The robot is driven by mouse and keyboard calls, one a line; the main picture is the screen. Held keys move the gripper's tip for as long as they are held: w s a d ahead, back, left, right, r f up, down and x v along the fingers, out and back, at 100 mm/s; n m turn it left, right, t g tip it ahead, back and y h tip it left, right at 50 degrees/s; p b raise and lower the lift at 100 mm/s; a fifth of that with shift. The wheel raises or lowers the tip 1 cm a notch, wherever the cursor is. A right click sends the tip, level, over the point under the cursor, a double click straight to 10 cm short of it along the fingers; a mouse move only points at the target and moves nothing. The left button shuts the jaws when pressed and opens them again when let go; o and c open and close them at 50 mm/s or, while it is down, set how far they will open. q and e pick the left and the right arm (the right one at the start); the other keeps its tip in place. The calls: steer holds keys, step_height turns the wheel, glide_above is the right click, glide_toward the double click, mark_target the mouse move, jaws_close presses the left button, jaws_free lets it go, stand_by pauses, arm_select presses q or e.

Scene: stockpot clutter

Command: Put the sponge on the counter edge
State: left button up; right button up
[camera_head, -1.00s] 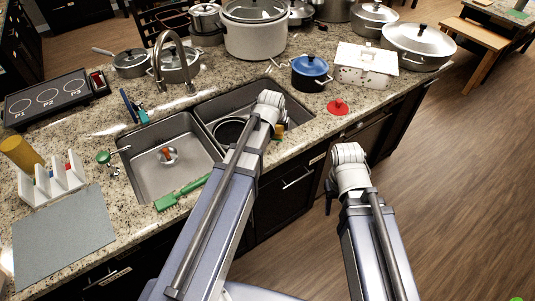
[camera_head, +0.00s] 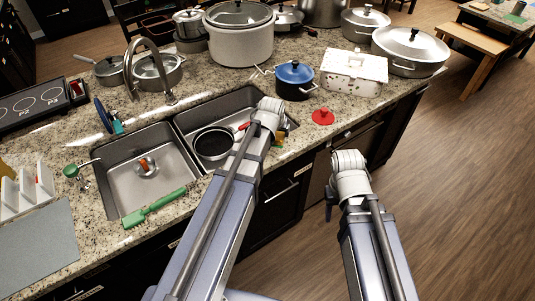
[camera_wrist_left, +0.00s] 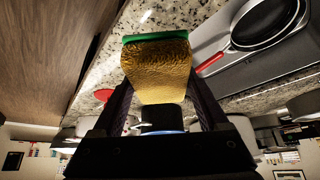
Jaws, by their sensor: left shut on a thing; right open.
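The sponge is yellow with a green layer on one side. In the left wrist view the sponge (camera_wrist_left: 158,66) sits between the fingers of my left gripper (camera_wrist_left: 160,90), which is shut on it. In the head view only a small part of the sponge (camera_head: 279,141) shows beyond my left gripper (camera_head: 273,131), near the front right corner of the sink. The granite counter (camera_head: 310,135) has its front edge close by; whether the sponge touches the counter is unclear. My right gripper (camera_head: 329,207) is open and empty, in front of the cabinets.
The double sink (camera_head: 120,190) holds a black pan (camera_head: 213,144) with a red handle. A red lid (camera_head: 322,116), a blue pot (camera_head: 294,80) and a white box (camera_head: 353,72) stand to the right. A green brush (camera_head: 155,207) lies along the front of the sink.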

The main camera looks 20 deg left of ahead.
mark_target(275, 151)
arm_select(q)
steer(key=shift+f+b, duration=1)
steer(key=shift+f, duration=0.6)
arm_select(e)
steer(key=shift+f, duration=1.6)
arm_select(q)
steer(key=shift+f, duration=0.1)
arm_select(e)
steer(key=shift+f, duration=0.1)
arm_select(q)
step_height(275, 151, down, 4)
steer(key=b, duration=0.3)
steer(key=shift+r+b, duration=0.2)
steer(key=shift+b, duration=0.2)
arm_select(e)
step_height(275, 151, down, 4)
steer(key=shift+r, duration=0.25)
arm_select(q)
steer(key=shift+s, duration=0.1)
steer(key=shift+f, duration=0.1)
steer(key=o, duration=1.1)
arm_select(e)
steer(key=shift+s+f, duration=0.1)
steer(key=shift+f, duration=0.05)
